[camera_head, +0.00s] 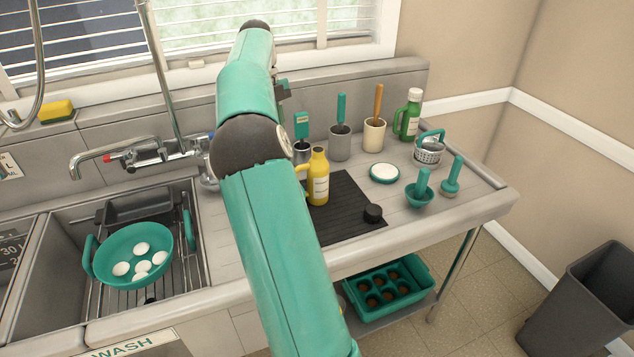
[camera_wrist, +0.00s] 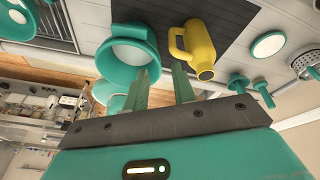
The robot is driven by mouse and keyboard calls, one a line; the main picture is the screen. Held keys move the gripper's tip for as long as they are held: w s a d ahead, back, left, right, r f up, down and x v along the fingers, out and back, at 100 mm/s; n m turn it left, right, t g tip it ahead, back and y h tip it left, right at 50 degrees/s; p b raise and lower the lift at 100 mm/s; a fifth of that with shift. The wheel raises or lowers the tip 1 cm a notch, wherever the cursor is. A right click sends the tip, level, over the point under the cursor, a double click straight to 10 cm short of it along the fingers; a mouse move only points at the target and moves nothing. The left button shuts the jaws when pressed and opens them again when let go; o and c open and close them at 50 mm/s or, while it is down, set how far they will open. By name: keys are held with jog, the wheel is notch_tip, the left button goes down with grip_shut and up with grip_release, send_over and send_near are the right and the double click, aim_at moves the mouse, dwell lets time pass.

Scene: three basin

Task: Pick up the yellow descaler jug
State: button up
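The yellow descaler jug (camera_head: 318,180) stands upright on a black ribbed mat (camera_head: 350,200) on the counter, in the head view. It has a pale label and a side handle, which is partly by my arm's edge. In the wrist view the jug (camera_wrist: 200,46) shows whole, just beyond and slightly right of the fingertips. My gripper (camera_wrist: 168,76) has its two fingers apart with nothing held between them. The jug looks apart from the fingers. In the head view my arm hides most of the gripper.
Behind the jug stand grey (camera_head: 340,146) and cream (camera_head: 374,136) holders with tools, and a green bottle (camera_head: 408,118). A black knob-like piece (camera_head: 373,213) sits at the mat's front. The sink holds a teal colander (camera_head: 112,247).

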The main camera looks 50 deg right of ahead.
notch_tip(320, 180, down, 2)
jog(key=d+m, duration=0.2)
jog(key=m, duration=0.1)
jog(key=g, duration=0.1)
send_near(311, 178)
jog(key=w+a+f, duration=0.3)
jog(key=f, duration=0.2)
jog(key=x, duration=0.2)
jog(key=s+x, duration=0.1)
jog(key=x, duration=0.2)
jog(key=shift+r, duration=0.1)
grip_shut()
